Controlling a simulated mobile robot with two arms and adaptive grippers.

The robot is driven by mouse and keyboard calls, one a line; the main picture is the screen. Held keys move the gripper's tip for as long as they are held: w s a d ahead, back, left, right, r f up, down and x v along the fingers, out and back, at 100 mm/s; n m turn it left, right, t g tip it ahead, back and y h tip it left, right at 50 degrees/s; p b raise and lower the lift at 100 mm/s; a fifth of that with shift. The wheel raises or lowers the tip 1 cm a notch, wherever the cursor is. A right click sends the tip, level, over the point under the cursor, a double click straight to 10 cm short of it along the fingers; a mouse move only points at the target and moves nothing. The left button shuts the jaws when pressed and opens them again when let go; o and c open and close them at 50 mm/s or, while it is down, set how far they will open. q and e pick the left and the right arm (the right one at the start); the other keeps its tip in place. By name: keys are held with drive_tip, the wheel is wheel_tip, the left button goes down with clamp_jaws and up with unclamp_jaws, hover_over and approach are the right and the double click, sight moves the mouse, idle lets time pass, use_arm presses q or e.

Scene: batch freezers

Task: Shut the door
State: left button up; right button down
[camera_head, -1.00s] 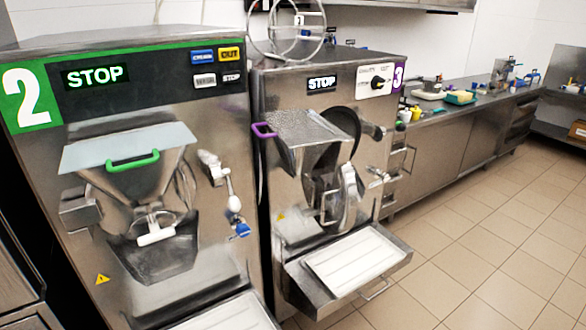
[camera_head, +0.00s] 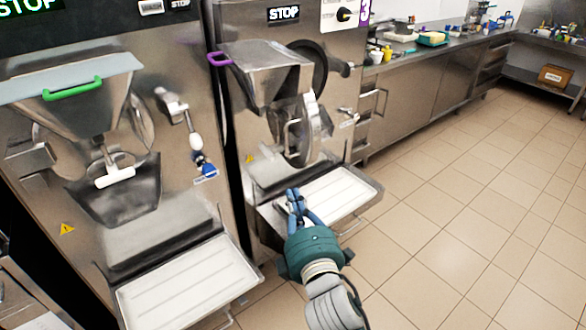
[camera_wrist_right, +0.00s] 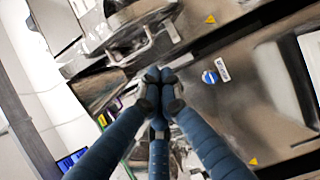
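The number 3 batch freezer has a round steel door (camera_head: 307,135) with a bar handle (camera_head: 290,135) on its front. The door stands out at an angle below a dark ring (camera_head: 313,68); the hopper partly hides this area, and I cannot tell how wide its gap is. My right gripper (camera_head: 296,194) is in front of this machine, below the door and over its tray, apart from the door. In the right wrist view its blue fingers (camera_wrist_right: 160,77) are together with nothing clearly between them. My left gripper is out of view.
The number 3 machine's white tray (camera_head: 325,198) juts out near my right gripper. The number 2 machine stands at left with its green-handled hopper (camera_head: 82,92) and tray (camera_head: 190,285). A cluttered counter (camera_head: 430,50) runs along the back. The tiled floor (camera_head: 470,220) at right is clear.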

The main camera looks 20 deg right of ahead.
drive_tip(key=r, duration=0.1)
drive_tip(key=p, duration=0.2)
approach(296, 154)
drive_tip(key=w+a, duration=0.4)
drive_tip(key=d, duration=0.1)
drive_tip(key=w+d+p, duration=0.1)
drive_tip(key=d, duration=0.1)
drive_tip(key=shift+w+d+p, duration=0.15)
drive_tip(key=shift+d+p, duration=0.05)
drive_tip(key=shift+p, duration=0.1)
drive_tip(key=shift+d, duration=0.4)
